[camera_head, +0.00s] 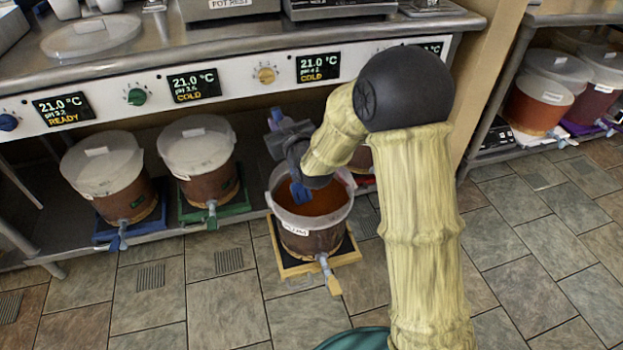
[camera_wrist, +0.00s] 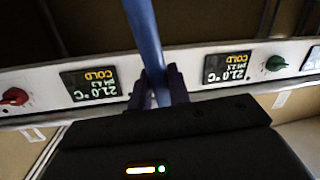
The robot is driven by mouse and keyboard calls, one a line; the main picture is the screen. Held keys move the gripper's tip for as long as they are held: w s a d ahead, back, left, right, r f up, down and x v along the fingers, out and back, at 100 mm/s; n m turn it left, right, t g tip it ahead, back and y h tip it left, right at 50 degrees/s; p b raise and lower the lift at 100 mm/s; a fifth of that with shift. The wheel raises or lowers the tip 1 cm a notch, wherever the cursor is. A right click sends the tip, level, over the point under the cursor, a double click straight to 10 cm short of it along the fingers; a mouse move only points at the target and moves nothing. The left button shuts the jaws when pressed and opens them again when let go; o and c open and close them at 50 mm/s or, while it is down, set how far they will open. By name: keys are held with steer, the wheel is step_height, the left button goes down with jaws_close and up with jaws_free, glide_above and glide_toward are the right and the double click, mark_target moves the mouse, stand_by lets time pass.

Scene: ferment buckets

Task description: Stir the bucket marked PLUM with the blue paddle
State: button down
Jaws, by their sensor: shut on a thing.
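An open bucket (camera_head: 310,240) of brown-orange liquid stands on a wooden base with a yellow edge, pulled forward of the shelf. Its white label is too small to read, so I cannot tell whether it says PLUM. My gripper (camera_head: 288,140) is above the bucket's back rim, partly hidden by my arm. It is shut on the blue paddle, whose shaft (camera_wrist: 147,40) runs between the fingers (camera_wrist: 160,85) in the wrist view. In the head view, the paddle's blue lower end (camera_head: 301,192) is over or in the liquid; I cannot tell how deep.
Two lidded buckets stand left on a blue base (camera_head: 130,228) and a green base (camera_head: 215,212). Another bucket is partly hidden behind my arm. A steel counter (camera_head: 240,40) with temperature displays overhangs them. More lidded buckets (camera_head: 540,100) stand right. The tiled floor in front is mostly clear.

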steer(key=shift+r+p, duration=2.7)
steer(key=shift+r, duration=1.85)
steer(key=shift+r+p, duration=1.2)
steer(key=shift+r, duration=0.85)
steer(key=shift+f, duration=0.1)
